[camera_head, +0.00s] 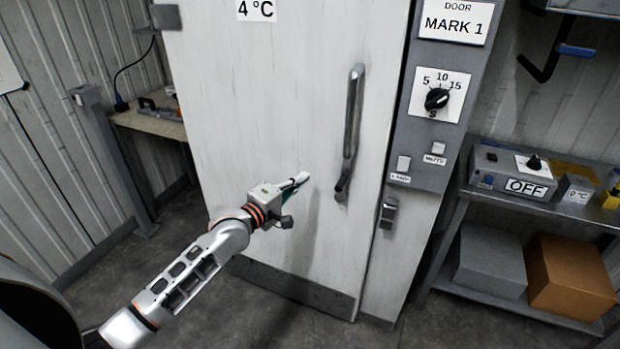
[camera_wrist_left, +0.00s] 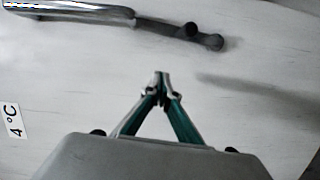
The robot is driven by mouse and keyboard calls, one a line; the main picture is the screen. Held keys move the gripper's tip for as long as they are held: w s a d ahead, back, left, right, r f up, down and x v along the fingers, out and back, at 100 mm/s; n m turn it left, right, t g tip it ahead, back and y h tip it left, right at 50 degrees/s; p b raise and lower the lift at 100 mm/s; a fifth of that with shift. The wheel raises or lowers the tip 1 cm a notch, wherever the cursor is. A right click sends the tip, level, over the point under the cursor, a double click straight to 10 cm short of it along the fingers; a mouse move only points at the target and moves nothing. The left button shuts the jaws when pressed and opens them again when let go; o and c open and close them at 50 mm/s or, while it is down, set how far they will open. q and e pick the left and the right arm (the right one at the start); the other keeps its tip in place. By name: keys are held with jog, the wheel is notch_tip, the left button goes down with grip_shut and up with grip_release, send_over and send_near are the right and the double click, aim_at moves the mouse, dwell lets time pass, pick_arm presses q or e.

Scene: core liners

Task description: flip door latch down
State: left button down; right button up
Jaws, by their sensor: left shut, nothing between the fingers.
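A tall white door (camera_head: 250,120) fills the middle of the head view. It carries a long metal handle (camera_head: 353,115), whose lower end (camera_head: 343,185) looks like a latch lever. A small dark catch (camera_head: 388,213) sits on the frame just right of the door. My left gripper (camera_head: 302,178) is shut and empty, in front of the door and left of the handle's lower end, apart from it. In the left wrist view its fingertips (camera_wrist_left: 161,75) meet, and the handle (camera_wrist_left: 150,25) runs across the top. My right gripper is not in view.
A grey control panel (camera_head: 420,140) with a dial (camera_head: 436,98) and switches is right of the door. A metal shelf (camera_head: 510,205) with a control box and cartons stands at right. A small workbench (camera_head: 150,122) is at left. Grey floor is open below.

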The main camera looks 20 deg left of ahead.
aim_at(342, 181)
pick_arm(q)
jog(key=x, duration=0.8)
jog(key=shift+b, duration=0.35)
jog(key=d, duration=0.3)
jog(key=shift+w+d+f+p, duration=0.1)
jog(key=shift+w+f+p, duration=0.05)
jog(key=shift+p, duration=0.15)
jog(key=shift+d+f, duration=0.1)
jog(key=shift+d, duration=0.4)
